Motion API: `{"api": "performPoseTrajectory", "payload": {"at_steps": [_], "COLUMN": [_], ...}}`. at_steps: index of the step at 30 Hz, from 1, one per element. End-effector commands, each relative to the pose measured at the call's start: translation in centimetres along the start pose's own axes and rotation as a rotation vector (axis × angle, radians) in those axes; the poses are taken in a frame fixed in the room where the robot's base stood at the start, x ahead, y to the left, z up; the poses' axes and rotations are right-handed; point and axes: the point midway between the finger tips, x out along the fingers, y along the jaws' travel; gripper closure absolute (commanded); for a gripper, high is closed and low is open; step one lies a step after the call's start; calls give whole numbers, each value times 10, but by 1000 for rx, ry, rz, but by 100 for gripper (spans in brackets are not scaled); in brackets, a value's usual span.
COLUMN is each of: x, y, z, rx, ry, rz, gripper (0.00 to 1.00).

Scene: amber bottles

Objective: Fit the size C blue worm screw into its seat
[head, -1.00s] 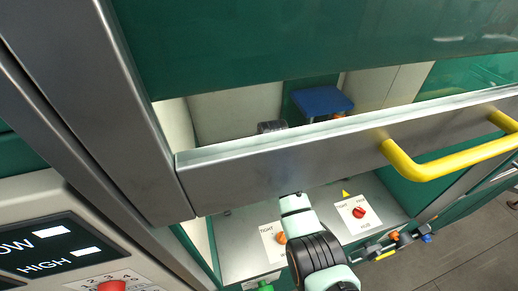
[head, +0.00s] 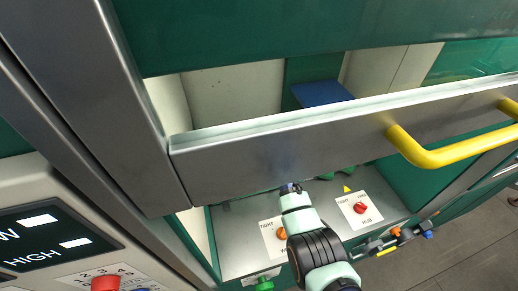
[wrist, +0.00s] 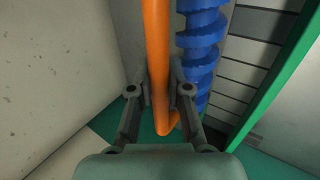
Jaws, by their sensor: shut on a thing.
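In the wrist view my gripper (wrist: 160,92) is shut on an upright orange bar (wrist: 157,50), which bends to the right at its lower end. The blue worm screw (wrist: 202,50) stands just right of the bar, partly behind the right finger; its ends are not in view. Whether bar and screw are joined, I cannot tell. In the head view a wide metal beam hides my gripper. A blue flat-topped piece (head: 322,93) shows above the beam; I cannot tell whether it belongs to the screw. I cannot make out the seat.
The metal beam (head: 300,146) with a yellow handle (head: 440,155) crosses in front of the opening. Below it are a steel panel with an orange knob (head: 282,233) and a red knob (head: 361,208). In the wrist view a pale wall (wrist: 55,60) is at left and a green edge (wrist: 285,65) at right.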

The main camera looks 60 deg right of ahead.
Motion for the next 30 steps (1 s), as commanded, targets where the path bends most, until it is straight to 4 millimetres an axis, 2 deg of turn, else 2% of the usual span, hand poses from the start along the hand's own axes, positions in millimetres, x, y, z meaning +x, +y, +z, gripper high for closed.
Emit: {"api": "performPoseTrajectory", "payload": {"at_steps": [27,28,30], "x": [5,5,5], "y": [-2,-2,-2], "z": [1,1,1], "rx": [0,0,0], "ry": [0,0,0], "rz": [5,5,4], "gripper": [100,80,68]}}
